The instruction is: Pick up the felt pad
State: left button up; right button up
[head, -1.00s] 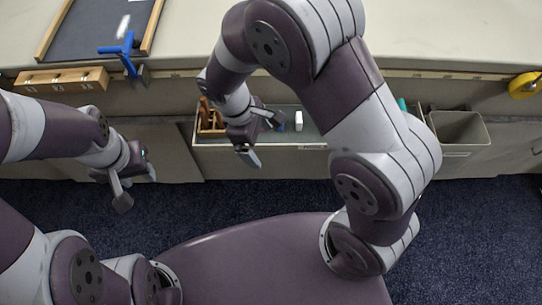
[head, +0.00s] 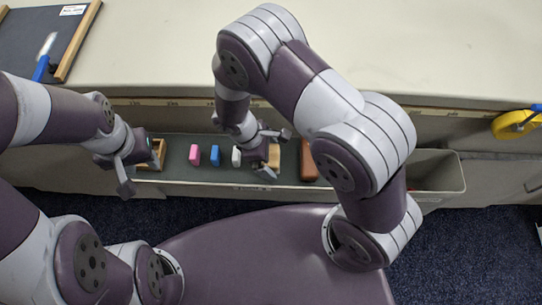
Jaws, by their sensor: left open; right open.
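A long grey trough (head: 180,184) hangs along the table's front. In it stand a pink block (head: 194,155), a blue block (head: 215,155), a white block (head: 236,157), a tan block (head: 275,157) and a reddish-brown block (head: 307,160). I cannot tell which of these, if any, is the felt pad. My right gripper (head: 274,153) is open over the trough, close to the tan block and partly hiding it; I cannot tell whether they touch. My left gripper (head: 141,168) is open at the trough's left end, beside a small wooden box (head: 158,152).
The pale tabletop (head: 400,50) behind the trough is mostly clear. A dark wood-framed board (head: 35,30) with a blue-handled tool (head: 42,65) lies at the top left. A yellow tape roll (head: 514,124) hangs at the right. My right arm hides part of the trough's right side.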

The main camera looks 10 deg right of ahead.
aim_at(275, 156)
jog(key=c, duration=1)
jog(key=shift+o, duration=0.2)
jog(key=shift+r, duration=0.15)
jog(key=r, duration=0.2)
jog(key=r+p, duration=0.1)
jog(key=r, duration=0.1)
jog(key=shift+s+r, duration=0.2)
jog(key=shift+r, duration=0.05)
jog(key=s+d+r, duration=0.1)
jog(key=s+r, duration=0.2)
jog(key=s, duration=0.2)
jog(key=s+d+r+p, duration=0.1)
jog(key=s+r, duration=0.2)
jog(key=s, duration=0.3)
jog(key=shift+r, duration=0.15)
